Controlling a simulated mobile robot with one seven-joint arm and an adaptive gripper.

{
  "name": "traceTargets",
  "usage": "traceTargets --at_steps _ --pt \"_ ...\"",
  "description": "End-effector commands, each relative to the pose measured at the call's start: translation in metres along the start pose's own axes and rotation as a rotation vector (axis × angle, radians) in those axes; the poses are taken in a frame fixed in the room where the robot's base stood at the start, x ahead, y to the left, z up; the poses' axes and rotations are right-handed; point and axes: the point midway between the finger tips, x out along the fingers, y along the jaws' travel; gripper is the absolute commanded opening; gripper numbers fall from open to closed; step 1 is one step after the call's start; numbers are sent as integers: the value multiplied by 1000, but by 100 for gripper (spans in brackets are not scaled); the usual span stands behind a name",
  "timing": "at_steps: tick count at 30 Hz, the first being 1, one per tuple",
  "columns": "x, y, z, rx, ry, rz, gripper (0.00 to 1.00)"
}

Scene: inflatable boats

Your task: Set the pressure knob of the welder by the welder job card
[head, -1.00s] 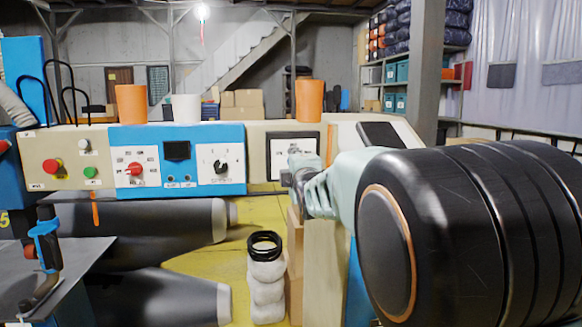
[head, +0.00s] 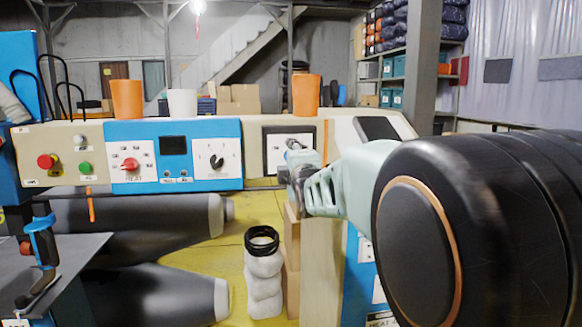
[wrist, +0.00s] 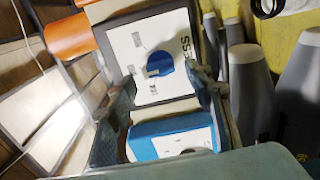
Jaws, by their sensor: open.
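The welder's cream and blue panel (head: 65,140) stands across the head view. Its pressure plate (head: 274,155) is white with a dark frame, partly hidden by my gripper (head: 297,160). In the wrist view the plate (wrist: 180,85) carries a blue knob (wrist: 160,65) with a pale mark at its left side; the small labels around it are unreadable. My gripper (wrist: 168,85) is open, with one finger on each side below the knob and nothing held. I cannot tell whether a finger touches the knob. A blue board with white sheets (head: 365,250), possibly the job card, is partly hidden by my arm.
A red knob (head: 131,164) and a black knob (head: 216,161) sit left of the plate. Orange cups (head: 127,99) and a white cup (head: 182,103) stand on top. Black rings (head: 262,233) lie on white rolls below. Grey tubes (head: 170,295) lie on the yellow floor.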

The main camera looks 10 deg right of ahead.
Motion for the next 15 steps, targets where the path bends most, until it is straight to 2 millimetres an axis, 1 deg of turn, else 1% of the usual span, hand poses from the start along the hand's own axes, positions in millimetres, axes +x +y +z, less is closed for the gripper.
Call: traceTargets --at_steps 1,6,12,15 --pt "-9 1 -1 3 2 1 47" --pt "-38 1 0 4 2 3 47" --pt "-71 1 0 3 1 2 47" --pt "-84 1 0 3 1 3 47"
